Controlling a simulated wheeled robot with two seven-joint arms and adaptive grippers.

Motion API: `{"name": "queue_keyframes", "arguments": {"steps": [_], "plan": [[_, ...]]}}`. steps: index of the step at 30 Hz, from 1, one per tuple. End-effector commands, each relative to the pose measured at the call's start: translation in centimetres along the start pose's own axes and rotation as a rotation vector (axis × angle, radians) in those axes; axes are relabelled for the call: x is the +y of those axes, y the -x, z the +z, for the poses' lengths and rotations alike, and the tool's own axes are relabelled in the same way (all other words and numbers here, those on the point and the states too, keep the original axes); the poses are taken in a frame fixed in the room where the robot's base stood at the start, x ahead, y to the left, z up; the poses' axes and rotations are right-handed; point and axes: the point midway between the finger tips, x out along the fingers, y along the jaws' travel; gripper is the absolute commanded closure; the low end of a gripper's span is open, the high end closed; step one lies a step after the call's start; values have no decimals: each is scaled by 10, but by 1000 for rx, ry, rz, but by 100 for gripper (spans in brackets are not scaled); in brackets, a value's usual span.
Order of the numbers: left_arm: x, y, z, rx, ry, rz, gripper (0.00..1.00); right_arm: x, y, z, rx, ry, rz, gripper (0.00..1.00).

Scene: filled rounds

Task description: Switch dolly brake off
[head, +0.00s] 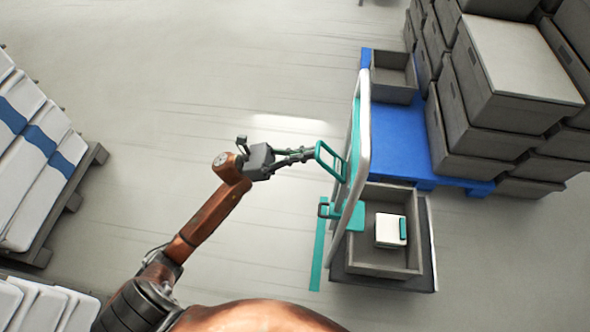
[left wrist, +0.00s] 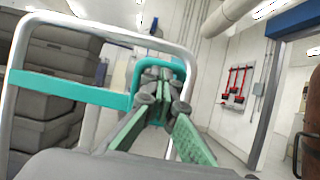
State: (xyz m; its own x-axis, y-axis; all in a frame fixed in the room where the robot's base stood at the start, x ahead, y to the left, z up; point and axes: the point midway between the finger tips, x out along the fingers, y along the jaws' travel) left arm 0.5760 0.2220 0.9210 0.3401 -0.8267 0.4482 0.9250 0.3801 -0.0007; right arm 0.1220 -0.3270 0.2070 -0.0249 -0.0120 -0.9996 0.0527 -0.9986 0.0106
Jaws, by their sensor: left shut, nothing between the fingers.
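The dolly (head: 424,235) stands right of centre in the head view, with a white push handle (head: 363,130) on its left side. A teal loop lever (head: 322,168) sticks out to the left of the handle. A teal bracket (head: 348,217) sits lower on the handle. My left gripper (head: 312,154) is shut and empty, with its fingertips right at the upper left of the loop; I cannot tell whether they touch. In the left wrist view the teal loop (left wrist: 180,72) lies just beyond the fingertips, partly hidden by them. My right gripper is not in view.
A grey crate (head: 418,255) with a white and teal box (head: 390,230) rests on the dolly. A blue pallet (head: 400,140) with stacked grey crates (head: 480,90) stands behind. A pallet of white sacks (head: 40,150) is at the left. The floor between is clear.

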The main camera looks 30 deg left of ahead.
Motion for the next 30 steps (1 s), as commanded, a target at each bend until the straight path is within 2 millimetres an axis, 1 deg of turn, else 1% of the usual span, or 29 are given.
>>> {"name": "queue_keyframes", "arguments": {"steps": [1, 6, 10, 15, 18, 21, 22, 28, 30], "plan": [[-1, -6, 9, 33, -7, -3, 100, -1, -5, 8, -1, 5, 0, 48], [-1, -18, 15, 145, -7, -3, 100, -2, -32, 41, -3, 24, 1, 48], [-1, -28, 19, 234, -8, -4, 100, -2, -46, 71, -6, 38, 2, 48], [-1, -41, 22, 348, -8, -3, 100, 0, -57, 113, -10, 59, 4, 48], [-1, -48, 22, 410, -8, -3, 100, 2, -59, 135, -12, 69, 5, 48], [-1, -53, 22, 465, -7, -3, 100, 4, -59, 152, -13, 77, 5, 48], [0, -55, 22, 480, -7, -2, 100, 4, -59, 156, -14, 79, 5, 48], [0, -66, 21, 578, -6, -2, 100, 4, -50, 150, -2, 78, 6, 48], [0, -70, 19, 582, -1, 0, 100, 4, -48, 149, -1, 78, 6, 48]]}}
